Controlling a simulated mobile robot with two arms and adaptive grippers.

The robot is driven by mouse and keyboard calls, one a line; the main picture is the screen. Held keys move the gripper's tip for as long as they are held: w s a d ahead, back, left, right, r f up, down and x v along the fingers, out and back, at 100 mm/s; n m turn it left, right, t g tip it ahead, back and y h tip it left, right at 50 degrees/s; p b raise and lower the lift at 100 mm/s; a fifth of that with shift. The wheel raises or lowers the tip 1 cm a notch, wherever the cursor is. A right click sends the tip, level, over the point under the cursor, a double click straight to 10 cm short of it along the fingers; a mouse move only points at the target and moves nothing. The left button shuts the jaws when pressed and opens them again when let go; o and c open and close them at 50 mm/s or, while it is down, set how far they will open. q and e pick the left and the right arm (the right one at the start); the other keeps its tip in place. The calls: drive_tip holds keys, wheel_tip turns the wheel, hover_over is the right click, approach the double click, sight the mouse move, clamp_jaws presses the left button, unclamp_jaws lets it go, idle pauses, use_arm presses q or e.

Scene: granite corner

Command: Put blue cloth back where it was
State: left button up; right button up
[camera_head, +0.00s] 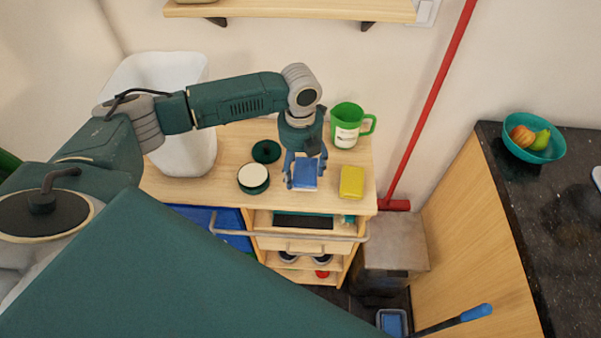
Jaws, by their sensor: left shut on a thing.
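The blue cloth (305,176) looks like a small folded blue block at the middle of the wooden cart top (214,193). My left gripper (304,164) reaches down from above and is shut on the blue cloth. The cloth is at or just above the cart top; I cannot tell whether it touches. The fingers partly hide its far side. My right gripper is not in view.
A yellow block (352,182) lies right of the cloth, and a green jug (347,125) stands behind. A round white-topped tin (253,178) and dark green lid (266,151) are left. A white bin (185,135) stands further left.

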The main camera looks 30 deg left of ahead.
sight(300, 170)
use_arm(q)
wheel_tip(300, 170, down, 4)
drive_tip(key=shift+a+r, duration=0.1)
drive_tip(key=shift+r, duration=0.1)
drive_tip(key=o, duration=1)
drive_tip(key=shift+r, duration=0.15)
wheel_tip(300, 170, up, 12)
drive_tip(key=shift+f+b, duration=0.1)
drive_tip(key=shift+b, duration=0.85)
